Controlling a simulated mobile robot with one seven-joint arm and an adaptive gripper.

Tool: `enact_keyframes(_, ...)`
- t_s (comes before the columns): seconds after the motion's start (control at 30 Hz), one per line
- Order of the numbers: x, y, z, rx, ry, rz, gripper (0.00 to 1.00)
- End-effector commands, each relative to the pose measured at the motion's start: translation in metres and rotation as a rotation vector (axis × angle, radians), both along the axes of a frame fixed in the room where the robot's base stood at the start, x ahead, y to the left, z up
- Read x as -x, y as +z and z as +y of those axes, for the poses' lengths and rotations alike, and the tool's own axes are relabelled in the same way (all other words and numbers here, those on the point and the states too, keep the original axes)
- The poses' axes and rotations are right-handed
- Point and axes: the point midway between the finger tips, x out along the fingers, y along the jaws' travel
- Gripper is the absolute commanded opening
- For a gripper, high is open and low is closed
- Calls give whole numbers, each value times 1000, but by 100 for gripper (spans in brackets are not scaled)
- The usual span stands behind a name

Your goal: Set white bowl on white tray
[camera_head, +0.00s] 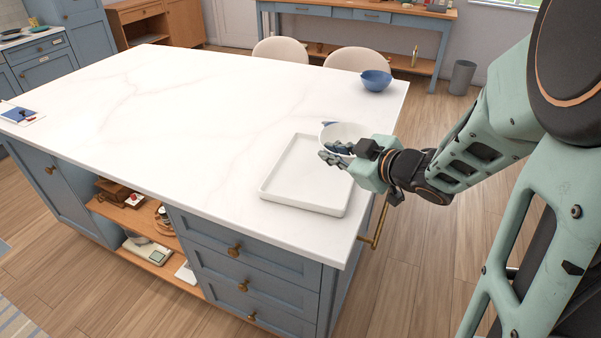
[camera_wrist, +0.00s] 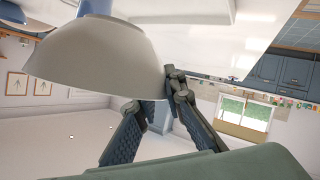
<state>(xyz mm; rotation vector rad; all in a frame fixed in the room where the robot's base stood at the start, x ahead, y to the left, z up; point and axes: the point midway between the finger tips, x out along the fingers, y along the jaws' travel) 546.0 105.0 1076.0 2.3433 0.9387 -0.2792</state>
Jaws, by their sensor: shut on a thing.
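The white bowl (camera_head: 348,132) is in my gripper (camera_head: 330,153), over the far part of the white tray (camera_head: 306,185) in the head view. My gripper's fingers partly hide the bowl in that view. In the wrist view the bowl (camera_wrist: 105,62) fills the upper left, and my gripper (camera_wrist: 160,102) is shut on its rim side. The bowl appears held above the tray; the exact gap cannot be told. The tray is a shallow rectangle with a raised rim, and its visible floor is empty.
A blue bowl (camera_head: 375,80) stands near the island's far right corner. A small blue thing (camera_head: 329,123) shows at the white bowl's rim; I cannot tell what it is. Two chairs stand behind the island.

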Motion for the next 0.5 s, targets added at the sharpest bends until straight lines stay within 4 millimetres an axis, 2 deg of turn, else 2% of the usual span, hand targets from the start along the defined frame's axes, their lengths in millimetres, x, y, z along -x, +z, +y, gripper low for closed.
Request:
enact_keyframes(0.03,-4,-8,15,-1,7,0,0)
enact_keyframes(0.2,-21,-26,52,0,6,0,0)
enact_keyframes(0.3,-27,-49,66,0,3,4,0)
enact_keyframes(0.5,-36,-69,83,0,2,-2,0)
